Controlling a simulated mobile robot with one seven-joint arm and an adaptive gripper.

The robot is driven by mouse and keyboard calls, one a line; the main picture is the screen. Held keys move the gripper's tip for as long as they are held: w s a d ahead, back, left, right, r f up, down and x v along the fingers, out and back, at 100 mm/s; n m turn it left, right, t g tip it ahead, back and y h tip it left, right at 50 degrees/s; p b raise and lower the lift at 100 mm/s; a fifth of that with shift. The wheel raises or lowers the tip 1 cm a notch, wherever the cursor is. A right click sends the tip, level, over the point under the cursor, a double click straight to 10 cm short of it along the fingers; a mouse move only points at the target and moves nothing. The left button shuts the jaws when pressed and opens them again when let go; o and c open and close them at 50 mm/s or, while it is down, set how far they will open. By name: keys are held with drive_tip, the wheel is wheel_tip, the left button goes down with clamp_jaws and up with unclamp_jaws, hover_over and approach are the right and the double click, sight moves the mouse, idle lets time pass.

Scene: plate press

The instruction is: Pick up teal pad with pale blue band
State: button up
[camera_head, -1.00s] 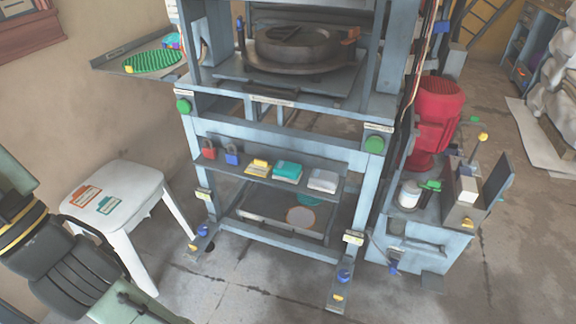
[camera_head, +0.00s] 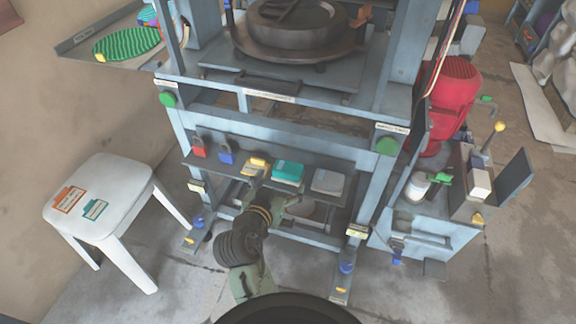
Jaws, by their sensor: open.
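The teal pad (camera_head: 288,172) lies on the shelf at the front of the press, between a yellow pad and a grey-white pad. Its top is teal and a paler strip shows along its front edge; the band's exact colour is too small to tell. My gripper (camera_head: 276,190) is open and empty, just in front of and below the shelf edge, close to the teal pad and apart from it. One finger is toward the yellow pad (camera_head: 257,164), the other is below the teal pad.
The grey-white pad (camera_head: 328,181) sits to the right on the shelf (camera_head: 308,189). Red (camera_head: 199,148) and blue (camera_head: 227,153) padlocks stand at its left end. A white stool (camera_head: 125,184) stands left. The press frame's posts flank the shelf. A red motor (camera_head: 452,95) stands right.

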sight(289, 166)
drive_tip(key=x, duration=0.3)
drive_tip(key=shift+w, duration=0.2)
drive_tip(key=shift+r+p+x, duration=0.15)
drive_tip(key=shift+p+x, duration=0.35)
drive_tip(key=shift+x, duration=0.85)
drive_tip(key=shift+r+p+x, duration=0.15)
drive_tip(key=shift+p+x, duration=0.35)
drive_tip(key=shift+x, duration=0.85)
drive_tip(key=shift+w, duration=0.15)
drive_tip(key=shift+c, duration=0.3)
drive_tip(key=c, duration=0.9)
drive_tip(key=shift+r, duration=0.1)
